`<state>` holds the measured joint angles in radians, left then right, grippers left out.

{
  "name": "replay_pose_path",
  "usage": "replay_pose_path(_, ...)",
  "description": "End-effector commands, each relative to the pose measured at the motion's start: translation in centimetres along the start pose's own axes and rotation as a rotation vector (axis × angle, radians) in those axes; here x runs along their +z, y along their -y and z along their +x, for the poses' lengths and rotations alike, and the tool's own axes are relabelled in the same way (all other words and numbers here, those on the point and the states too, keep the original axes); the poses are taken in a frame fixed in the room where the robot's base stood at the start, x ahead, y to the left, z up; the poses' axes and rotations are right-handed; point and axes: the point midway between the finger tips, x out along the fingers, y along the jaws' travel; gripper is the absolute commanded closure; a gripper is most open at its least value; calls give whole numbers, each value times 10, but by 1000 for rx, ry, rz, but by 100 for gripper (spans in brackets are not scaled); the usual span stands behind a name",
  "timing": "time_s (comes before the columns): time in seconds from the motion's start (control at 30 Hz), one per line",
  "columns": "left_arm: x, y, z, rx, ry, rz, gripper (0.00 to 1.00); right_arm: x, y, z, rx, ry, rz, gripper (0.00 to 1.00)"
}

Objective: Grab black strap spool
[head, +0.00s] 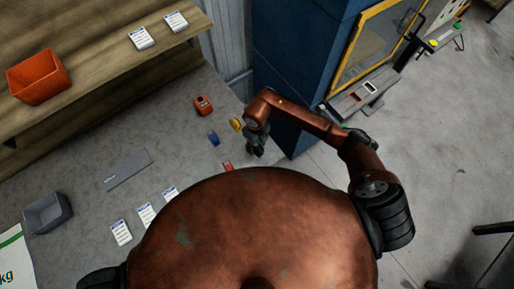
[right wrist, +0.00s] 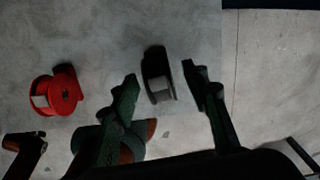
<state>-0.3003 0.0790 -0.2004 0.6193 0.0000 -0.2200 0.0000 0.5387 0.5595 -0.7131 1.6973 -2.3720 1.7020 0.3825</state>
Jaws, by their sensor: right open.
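The black strap spool (right wrist: 158,88) lies on a grey surface in the right wrist view. It shows between the two fingers of my right gripper (right wrist: 159,71), which are spread apart on either side of it. I cannot tell how far below the fingertips it is. In the head view my right gripper (head: 256,143) is over the grey surface near the blue cabinet, and I cannot make out the black spool there. My left gripper is not in view.
A red spool (right wrist: 62,94) lies left of the black one. In the head view, small blue (head: 213,138), yellow (head: 236,124) and red (head: 227,166) items are near my right gripper. An orange device (head: 203,105) lies farther back. A blue cabinet (head: 285,65) stands close by.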

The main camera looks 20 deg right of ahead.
Motion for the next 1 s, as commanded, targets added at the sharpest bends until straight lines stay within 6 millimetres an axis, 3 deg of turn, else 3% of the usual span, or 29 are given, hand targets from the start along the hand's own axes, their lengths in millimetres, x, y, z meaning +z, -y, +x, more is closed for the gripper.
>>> replay_pose_path(0.13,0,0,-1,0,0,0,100,0,-1,12,1,1,-1,58)
replay_pose_path(0.37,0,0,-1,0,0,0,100,0,0,13,1,2,-1,58)
replay_pose_path(1.0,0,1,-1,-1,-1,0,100,0,0,13,1,2,-1,100)
